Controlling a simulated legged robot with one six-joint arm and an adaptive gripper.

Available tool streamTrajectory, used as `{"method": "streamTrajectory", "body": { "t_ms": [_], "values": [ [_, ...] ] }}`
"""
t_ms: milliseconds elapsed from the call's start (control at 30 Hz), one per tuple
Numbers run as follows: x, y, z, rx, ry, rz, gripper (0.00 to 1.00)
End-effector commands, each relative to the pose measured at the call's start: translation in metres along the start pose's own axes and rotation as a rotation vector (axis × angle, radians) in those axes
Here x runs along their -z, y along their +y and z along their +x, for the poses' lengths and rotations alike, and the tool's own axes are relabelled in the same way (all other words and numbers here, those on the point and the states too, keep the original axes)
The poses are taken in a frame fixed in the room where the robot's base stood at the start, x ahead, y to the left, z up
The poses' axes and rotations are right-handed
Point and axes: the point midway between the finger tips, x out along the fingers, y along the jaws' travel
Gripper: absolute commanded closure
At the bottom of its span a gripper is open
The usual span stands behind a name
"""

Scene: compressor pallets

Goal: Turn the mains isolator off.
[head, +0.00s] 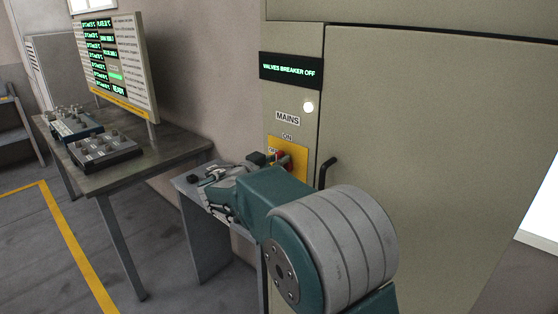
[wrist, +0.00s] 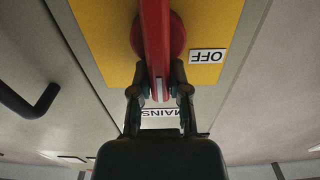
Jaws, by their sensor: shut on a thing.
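The mains isolator is a red lever handle (wrist: 156,40) on a round red hub, mounted on a yellow plate (wrist: 105,35). In the wrist view, which is upside down, the lever runs from the hub toward the MAINS label (wrist: 165,113). The OFF label (wrist: 208,56) is off to the side of the lever. My gripper (wrist: 160,88) is shut on the lever's free end, one finger on each side.
The isolator is on a beige cabinet (head: 420,130) with a black door handle (head: 327,172) close by on the right. A display (head: 290,70) reads VALVES BREAKER OFF, with a lit white lamp (head: 308,107) below. A table (head: 150,165) with control boxes and a status board stands at left.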

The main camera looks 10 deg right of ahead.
Motion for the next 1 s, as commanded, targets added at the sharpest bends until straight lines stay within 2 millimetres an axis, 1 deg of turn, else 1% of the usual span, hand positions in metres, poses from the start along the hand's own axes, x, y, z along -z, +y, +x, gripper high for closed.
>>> {"method": "streamTrajectory", "body": {
  "t_ms": [33,167,367,1000],
  "values": [
    [-0.009,-0.001,0.000,0.002,-0.015,-0.022,1.00],
    [-0.011,-0.002,0.000,0.003,-0.018,-0.067,1.00],
    [-0.012,-0.005,-0.001,0.004,-0.018,-0.196,1.00],
    [-0.018,-0.017,-0.001,0.007,-0.016,-0.795,1.00]
  ]
}}
